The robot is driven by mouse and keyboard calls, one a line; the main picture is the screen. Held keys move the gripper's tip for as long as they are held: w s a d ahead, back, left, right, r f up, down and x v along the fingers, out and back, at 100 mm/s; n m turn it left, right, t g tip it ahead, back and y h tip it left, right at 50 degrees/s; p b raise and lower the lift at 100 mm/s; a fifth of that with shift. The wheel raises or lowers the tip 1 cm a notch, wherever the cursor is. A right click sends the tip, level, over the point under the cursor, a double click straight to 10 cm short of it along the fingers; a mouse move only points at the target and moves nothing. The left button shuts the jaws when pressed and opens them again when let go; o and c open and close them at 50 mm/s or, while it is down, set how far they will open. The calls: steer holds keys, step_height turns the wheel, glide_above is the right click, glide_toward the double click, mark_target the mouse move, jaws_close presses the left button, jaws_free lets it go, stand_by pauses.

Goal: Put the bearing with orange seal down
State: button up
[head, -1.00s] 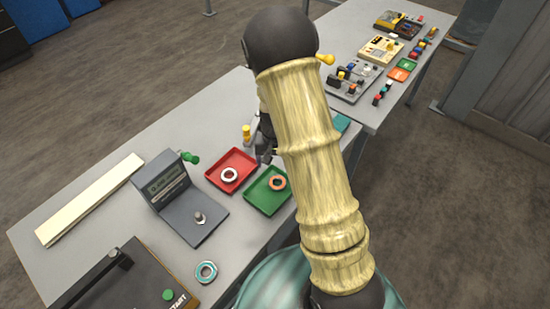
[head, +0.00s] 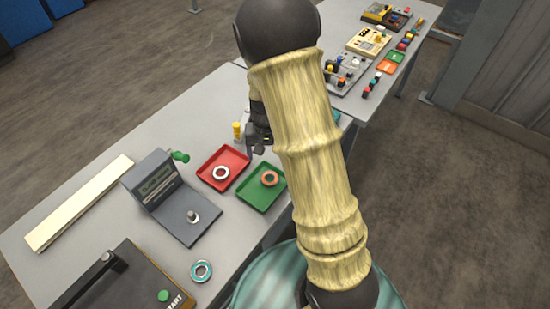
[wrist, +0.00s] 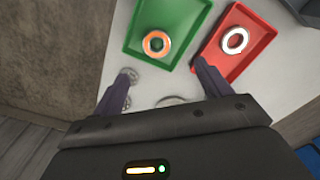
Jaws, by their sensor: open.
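The bearing with orange seal (head: 269,178) lies in the green tray (head: 252,198). In the wrist view the same bearing (wrist: 156,43) lies in the lower part of the green tray (wrist: 185,12), with nothing gripping it. My gripper (wrist: 160,88) is open and empty, its two fingers spread apart and pointing towards the trays. In the head view my gripper (head: 258,140) is partly hidden behind my arm, just beyond the trays.
A red tray (head: 235,160) beside the green one holds a white-sealed bearing (head: 221,172). A grey stand with a post (head: 192,215) is left of the trays. A yellow peg (head: 237,130) stands behind them.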

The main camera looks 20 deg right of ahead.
steer(key=s+r+n+t, duration=0.2)
steer(key=s+r+n, duration=0.1)
steer(key=s+r, duration=0.7)
steer(key=s, duration=0.3)
steer(key=shift+s+r, duration=0.25)
steer(key=shift+r, duration=0.05)
stand_by(0.4)
